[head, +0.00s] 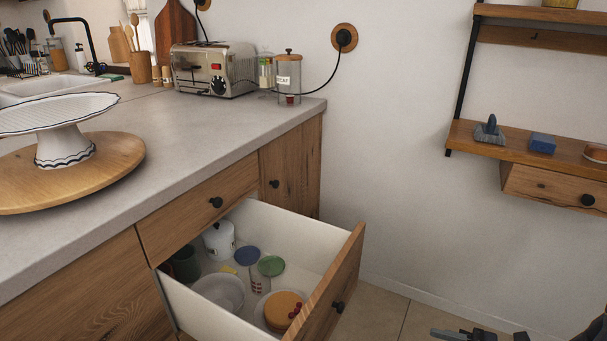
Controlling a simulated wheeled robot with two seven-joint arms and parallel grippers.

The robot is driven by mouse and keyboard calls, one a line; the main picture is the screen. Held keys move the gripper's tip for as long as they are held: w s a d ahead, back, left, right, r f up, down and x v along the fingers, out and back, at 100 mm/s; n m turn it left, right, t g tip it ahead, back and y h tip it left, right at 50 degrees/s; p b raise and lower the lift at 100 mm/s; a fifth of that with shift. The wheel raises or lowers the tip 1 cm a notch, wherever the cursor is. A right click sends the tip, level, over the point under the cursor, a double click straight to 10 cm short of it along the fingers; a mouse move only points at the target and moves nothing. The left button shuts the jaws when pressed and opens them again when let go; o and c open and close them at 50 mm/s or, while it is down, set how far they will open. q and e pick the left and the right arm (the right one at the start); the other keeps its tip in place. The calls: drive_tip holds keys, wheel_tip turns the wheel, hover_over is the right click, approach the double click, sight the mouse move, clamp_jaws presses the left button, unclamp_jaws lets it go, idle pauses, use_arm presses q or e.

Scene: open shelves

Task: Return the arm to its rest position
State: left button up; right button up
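A dark part of my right gripper (478,336) shows at the bottom edge of the head view, right of the open drawer and apart from it. It is mostly cut off, so I cannot tell whether its fingers are open or shut. No held thing shows there. Another dark part, probably of my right arm, shows in the bottom right corner. My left gripper and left arm are not in view.
An open drawer (345,275) juts from the counter (200,135), holding dishes, jars and a white canister (218,240). A cake stand (62,140) and a toaster (214,70) stand on the counter. Wall shelves (560,155) hang at right. Floor between is clear.

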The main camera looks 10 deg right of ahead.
drive_tip(key=s+a+r+n+g+h, duration=0.4)
drive_tip(key=s+a+r+n+h, duration=0.8)
drive_tip(key=n, duration=0.9)
wheel_tip(320, 180, up, 24)
drive_tip(key=a+p, duration=0.1)
drive_tip(key=p, duration=2.3)
drive_tip(key=shift+s+r+n+t+y+p, duration=0.2)
drive_tip(key=shift+n+t+y+p, duration=0.1)
drive_tip(key=shift+n+y+p, duration=0.1)
drive_tip(key=shift+f, duration=0.1)
